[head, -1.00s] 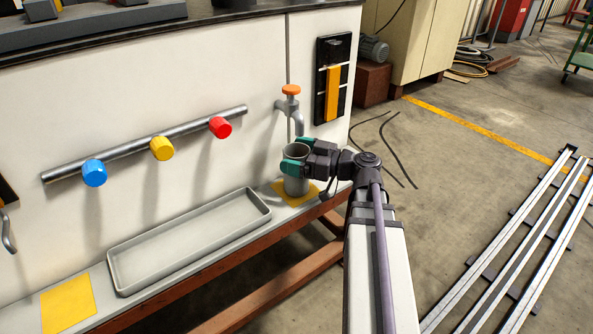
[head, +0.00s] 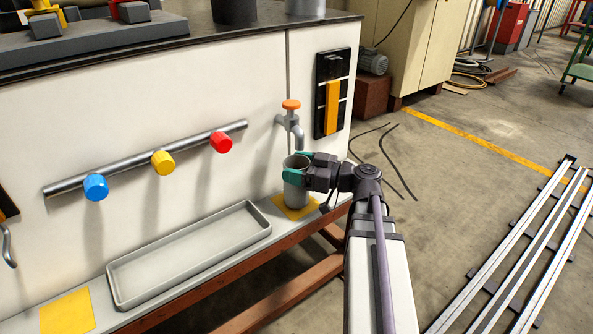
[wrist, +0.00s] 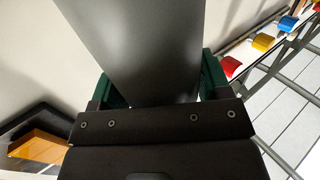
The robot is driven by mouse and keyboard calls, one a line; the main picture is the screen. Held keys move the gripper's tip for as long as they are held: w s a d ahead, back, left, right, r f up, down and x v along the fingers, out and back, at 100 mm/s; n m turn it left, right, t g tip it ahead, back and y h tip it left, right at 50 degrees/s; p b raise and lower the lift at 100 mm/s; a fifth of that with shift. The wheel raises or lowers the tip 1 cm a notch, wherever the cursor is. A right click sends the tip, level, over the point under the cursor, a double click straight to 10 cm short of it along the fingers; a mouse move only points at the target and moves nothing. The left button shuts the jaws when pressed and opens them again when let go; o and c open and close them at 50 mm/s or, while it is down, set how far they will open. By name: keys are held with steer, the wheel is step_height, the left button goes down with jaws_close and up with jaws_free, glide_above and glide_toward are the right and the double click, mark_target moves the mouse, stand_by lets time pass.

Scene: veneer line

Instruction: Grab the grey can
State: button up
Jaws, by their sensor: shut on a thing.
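The grey can (head: 295,196) is upright, open at the top, below the tap (head: 292,118) at the right end of the ledge. My gripper (head: 298,168) has its teal fingers closed around the upper part of the can. I cannot tell whether its base touches the yellow square (head: 311,207) under it. In the wrist view the can (wrist: 145,50) is a broad dark grey surface between the green fingers of my gripper (wrist: 158,85).
A shallow grey tray (head: 190,250) lies on the ledge to the left, with another yellow square (head: 67,312) beyond it. Blue (head: 96,187), yellow (head: 163,162) and red (head: 221,142) knobs sit on a wall bar (head: 130,164). A black panel (head: 333,65) is right of the tap.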

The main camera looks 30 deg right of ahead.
mark_target(304, 163)
step_height(304, 163, up, 4)
steer(key=p, duration=0.3)
steer(key=shift+s+d+f+b, duration=0.3)
steer(key=shift+s+d+f, duration=0.2)
steer(key=shift+s+d, duration=0.2)
steer(key=v, duration=1.6)
